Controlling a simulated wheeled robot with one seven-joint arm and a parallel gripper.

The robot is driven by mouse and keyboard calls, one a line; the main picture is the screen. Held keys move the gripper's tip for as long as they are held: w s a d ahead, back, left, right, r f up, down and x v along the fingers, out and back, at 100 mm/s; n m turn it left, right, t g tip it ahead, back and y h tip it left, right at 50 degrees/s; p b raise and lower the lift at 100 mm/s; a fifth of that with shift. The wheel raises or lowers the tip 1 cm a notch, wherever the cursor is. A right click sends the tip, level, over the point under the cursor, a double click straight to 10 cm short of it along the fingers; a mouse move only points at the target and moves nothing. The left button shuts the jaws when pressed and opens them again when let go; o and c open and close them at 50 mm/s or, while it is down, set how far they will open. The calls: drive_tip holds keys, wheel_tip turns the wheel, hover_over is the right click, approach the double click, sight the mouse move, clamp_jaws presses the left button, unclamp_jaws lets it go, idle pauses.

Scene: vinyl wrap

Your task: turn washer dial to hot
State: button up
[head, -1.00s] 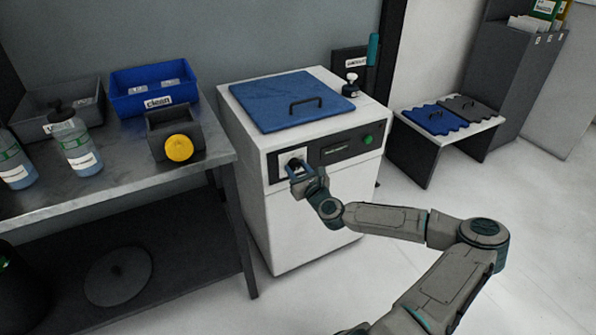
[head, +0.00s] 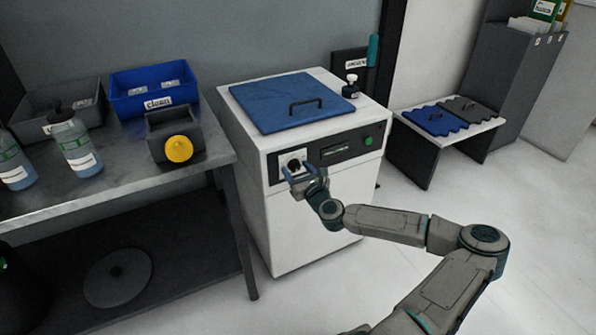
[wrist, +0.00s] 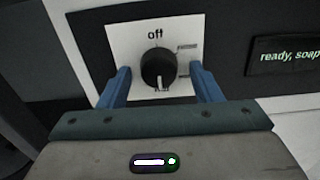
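The washer (head: 318,200) is a white box with a blue lid and a dark front panel. Its round black dial (wrist: 158,68) sits on a white plate in the wrist view, with "off" printed above it. The dial's white pointer mark points down, at a small label partly hidden and hard to read. My gripper (wrist: 160,71) is open, its blue fingers on the left and right of the dial with a visible gap on each side. In the head view, my gripper (head: 299,174) is in front of the dial (head: 293,165) and partly covers it.
The panel display (wrist: 288,56) shows "ready, soap" in part. A green button (head: 368,141) is at the panel's right. A metal bench (head: 110,175) with bottles and bins stands at the left. A low table (head: 440,135) stands at the right. The front floor is clear.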

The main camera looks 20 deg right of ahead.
drive_tip(key=s+p, duration=0.1)
drive_tip(key=s, duration=1.3)
drive_tip(key=shift+d, duration=0.25)
drive_tip(key=shift+w, duration=0.1)
